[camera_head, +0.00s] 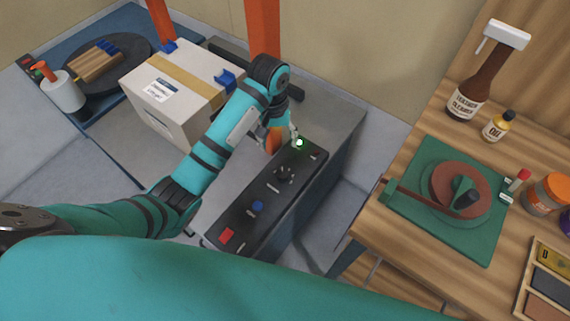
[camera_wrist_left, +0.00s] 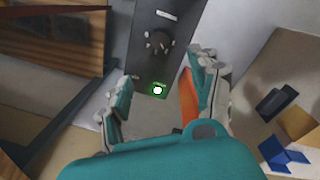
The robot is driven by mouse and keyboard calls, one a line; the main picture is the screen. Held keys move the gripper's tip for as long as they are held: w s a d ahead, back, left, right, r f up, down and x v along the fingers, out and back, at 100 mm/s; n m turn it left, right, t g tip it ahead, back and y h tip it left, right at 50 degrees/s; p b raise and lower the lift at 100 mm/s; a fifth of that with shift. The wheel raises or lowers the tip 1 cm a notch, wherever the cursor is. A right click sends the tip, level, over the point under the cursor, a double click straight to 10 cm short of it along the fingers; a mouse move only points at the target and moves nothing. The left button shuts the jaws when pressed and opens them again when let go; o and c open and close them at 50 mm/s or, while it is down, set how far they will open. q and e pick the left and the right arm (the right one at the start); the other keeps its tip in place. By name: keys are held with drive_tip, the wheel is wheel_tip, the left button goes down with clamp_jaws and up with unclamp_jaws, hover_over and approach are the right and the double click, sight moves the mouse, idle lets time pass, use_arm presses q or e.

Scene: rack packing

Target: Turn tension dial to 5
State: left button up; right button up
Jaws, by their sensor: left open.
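The black control panel (camera_head: 240,218) runs along the top of a grey machine. Its dark round dial (camera_head: 284,174) has small light marks around it; I cannot read its setting. The dial also shows in the left wrist view (camera_wrist_left: 158,42), ahead of the fingers. A lit green button (camera_head: 299,143) sits at the panel's far end and shows between the fingers in the wrist view (camera_wrist_left: 157,90). My left gripper (camera_head: 283,136) is open above that end, apart from the dial. My right gripper is not in view.
A blue button (camera_head: 257,206) and a red button (camera_head: 226,235) lie nearer on the panel. A taped carton (camera_head: 160,112) stands left of my left arm. Orange posts (camera_head: 262,40) rise behind. A wooden bench (camera_head: 400,235) with bottles and a green mat is at right.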

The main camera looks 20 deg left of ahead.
use_arm(q)
approach(282, 173)
drive_tip(key=f, duration=0.5)
drive_tip(key=f+b, duration=0.1)
drive_tip(key=f, duration=0.2)
drive_tip(key=shift+d+f, duration=0.25)
drive_tip(key=shift+f, duration=0.45)
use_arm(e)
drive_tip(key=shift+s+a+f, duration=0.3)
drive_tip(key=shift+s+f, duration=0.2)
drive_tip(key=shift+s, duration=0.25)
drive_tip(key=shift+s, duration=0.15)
use_arm(q)
drive_tip(key=shift+c, duration=0.9)
drive_tip(key=c, duration=1)
drive_tip(key=shift+o, duration=0.2)
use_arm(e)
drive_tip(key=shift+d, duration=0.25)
